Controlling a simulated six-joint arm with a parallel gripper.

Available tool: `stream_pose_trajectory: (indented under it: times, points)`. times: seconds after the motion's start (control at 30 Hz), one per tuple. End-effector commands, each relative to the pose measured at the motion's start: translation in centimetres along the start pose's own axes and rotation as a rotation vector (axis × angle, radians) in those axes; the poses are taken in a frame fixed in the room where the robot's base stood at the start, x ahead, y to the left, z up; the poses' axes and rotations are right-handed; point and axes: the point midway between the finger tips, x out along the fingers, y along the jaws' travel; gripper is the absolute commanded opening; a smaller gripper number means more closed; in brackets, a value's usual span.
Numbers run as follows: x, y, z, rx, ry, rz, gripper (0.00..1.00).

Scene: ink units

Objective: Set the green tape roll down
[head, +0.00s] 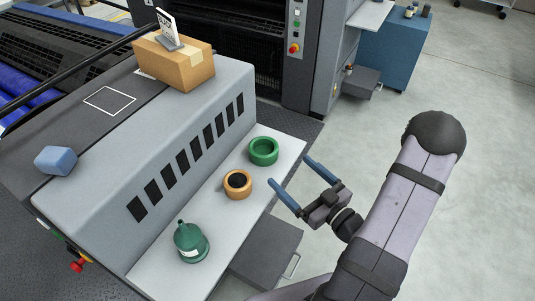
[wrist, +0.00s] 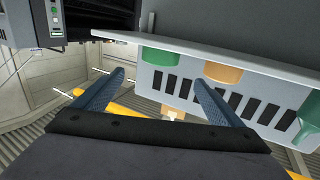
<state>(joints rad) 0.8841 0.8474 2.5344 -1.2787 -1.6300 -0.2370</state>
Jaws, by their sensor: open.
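The green tape roll (head: 264,160) lies flat on the pale shelf (head: 215,240) along the front of the grey machine, near the shelf's far end. It also shows in the wrist view (wrist: 160,56), at the shelf edge near the top. My gripper (head: 290,171) is open and empty, off the shelf's right edge, with its two blue fingers pointing toward the shelf. A visible gap lies between the fingertips and the green roll. In the wrist view the fingers (wrist: 159,79) are spread wide with nothing held between them.
An orange tape roll (head: 239,194) with a dark centre lies beside the green one. A cardboard box (head: 175,68) and a blue block (head: 56,160) sit on the machine. A grey drawer box (head: 265,255) is below the shelf.

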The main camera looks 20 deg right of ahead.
Motion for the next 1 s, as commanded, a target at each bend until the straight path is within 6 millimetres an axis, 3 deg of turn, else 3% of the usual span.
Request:
stream_pose_trajectory:
  times: [0.17, 0.3, 0.53, 0.8, 1.0]
  points:
    - [1.6, -0.6, -1.4, -0.027, -0.016, -0.011, 0.9]
    - [4.2, -1.3, -2.8, -0.05, -0.052, -0.003, 0.9]
    - [7.6, -2.1, -2.3, 0.003, -0.166, 0.104, 0.9]
    - [9.1, -2.9, -1.6, 0.059, -0.273, 0.246, 0.9]
    - [9.0, -3.5, -1.5, 0.085, -0.332, 0.353, 0.9]
